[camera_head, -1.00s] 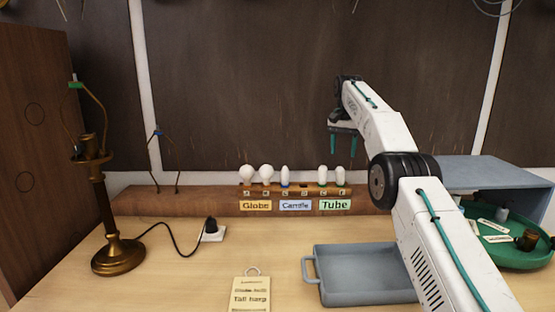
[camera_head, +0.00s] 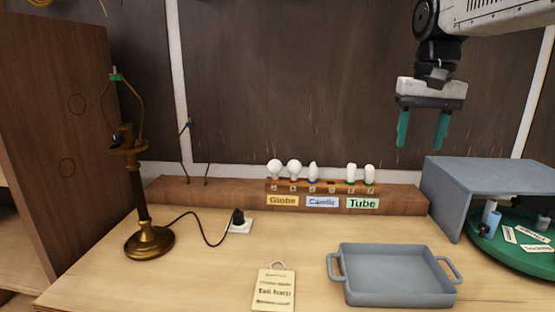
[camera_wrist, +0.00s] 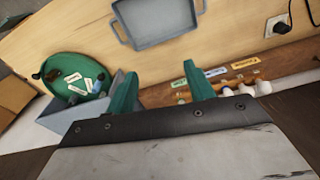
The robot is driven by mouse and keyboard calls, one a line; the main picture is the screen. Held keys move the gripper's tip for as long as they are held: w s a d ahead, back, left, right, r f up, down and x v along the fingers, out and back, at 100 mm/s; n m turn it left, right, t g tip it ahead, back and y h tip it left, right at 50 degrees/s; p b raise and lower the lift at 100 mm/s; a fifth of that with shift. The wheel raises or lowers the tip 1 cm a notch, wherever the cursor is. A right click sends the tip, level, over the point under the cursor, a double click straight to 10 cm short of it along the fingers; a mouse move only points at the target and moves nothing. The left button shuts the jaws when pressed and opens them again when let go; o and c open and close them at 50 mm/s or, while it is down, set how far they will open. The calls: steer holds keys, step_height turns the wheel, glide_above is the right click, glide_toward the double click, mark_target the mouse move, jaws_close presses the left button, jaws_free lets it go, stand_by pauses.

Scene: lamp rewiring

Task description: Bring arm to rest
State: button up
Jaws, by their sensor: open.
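My gripper (camera_head: 422,128) hangs at the upper right in the head view, its two green fingers apart and pointing down with nothing between them. It is raised above the bench, over the area between the bulb rack and the grey shelter. In the wrist view the green fingers (camera_wrist: 160,92) are also spread and empty. My white arm comes in from the top right corner.
A brass lamp (camera_head: 145,235) stands left, its cord running to a socket (camera_head: 239,225). Several bulbs sit on a wooden rack (camera_head: 230,192). A grey tray (camera_head: 398,300), a tag (camera_head: 274,290), a grey shelter (camera_head: 475,171) and a green turntable (camera_head: 495,240) stand on the bench.

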steer(key=s+f+n, duration=0.1)
steer(key=s+f, duration=0.4)
steer(key=s, duration=0.4)
steer(key=s+a+f, duration=0.1)
steer(key=s+f, duration=0.5)
steer(key=s, duration=0.3)
steer(key=s+f+n, duration=0.1)
steer(key=s+f, duration=0.5)
steer(key=s, duration=0.3)
steer(key=shift+a+n+t, duration=0.15)
steer(key=shift+n+t, duration=0.15)
